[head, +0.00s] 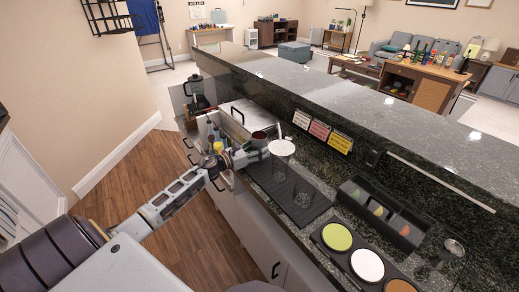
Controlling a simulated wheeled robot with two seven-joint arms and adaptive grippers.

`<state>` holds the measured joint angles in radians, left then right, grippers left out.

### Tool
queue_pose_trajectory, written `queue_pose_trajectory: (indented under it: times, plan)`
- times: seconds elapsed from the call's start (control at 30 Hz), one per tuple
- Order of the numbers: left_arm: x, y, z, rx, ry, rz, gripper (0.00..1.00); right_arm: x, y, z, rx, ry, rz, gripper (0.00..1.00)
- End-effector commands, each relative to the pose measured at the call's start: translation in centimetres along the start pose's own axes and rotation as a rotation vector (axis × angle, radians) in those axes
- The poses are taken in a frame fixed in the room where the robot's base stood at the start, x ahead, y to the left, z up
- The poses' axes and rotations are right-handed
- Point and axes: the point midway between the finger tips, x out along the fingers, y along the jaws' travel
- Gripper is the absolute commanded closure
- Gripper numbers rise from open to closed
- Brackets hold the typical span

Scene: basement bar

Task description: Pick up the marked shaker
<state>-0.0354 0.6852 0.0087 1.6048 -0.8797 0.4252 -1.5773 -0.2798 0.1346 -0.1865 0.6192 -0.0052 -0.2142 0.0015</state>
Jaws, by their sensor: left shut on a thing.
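My left arm reaches in from the left over the floor to the bar's work counter. My left gripper (247,156) is at the counter's left edge, beside the sink area. It is shut on a small silvery cup-like vessel with a dark reddish top (259,139), which looks like the shaker. The vessel is small in view, and no mark can be made out on it. The fingers partly hide its lower part, so I cannot tell whether it touches the counter. My right gripper is not in view.
A pale round object (281,147) is close right of the gripper. Bottles (213,135) and a blender (196,90) stand behind it. A black mat (290,190), a garnish tray (383,213) and coloured round dishes (338,237) line the counter. The raised bar ledge (330,95) runs behind.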

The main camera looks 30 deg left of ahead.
Motion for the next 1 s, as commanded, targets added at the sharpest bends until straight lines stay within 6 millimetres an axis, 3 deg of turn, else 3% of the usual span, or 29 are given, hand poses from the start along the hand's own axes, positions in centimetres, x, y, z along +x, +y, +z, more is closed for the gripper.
queue_pose_trajectory:
  times: [0.57,1.0]
  plan:
    - [0.0,0.1,1.1,0.002,-0.001,0.000,0.82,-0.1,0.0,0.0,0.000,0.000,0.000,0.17]
    - [0.0,0.1,3.6,0.003,-0.001,0.000,0.82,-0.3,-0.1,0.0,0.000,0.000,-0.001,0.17]
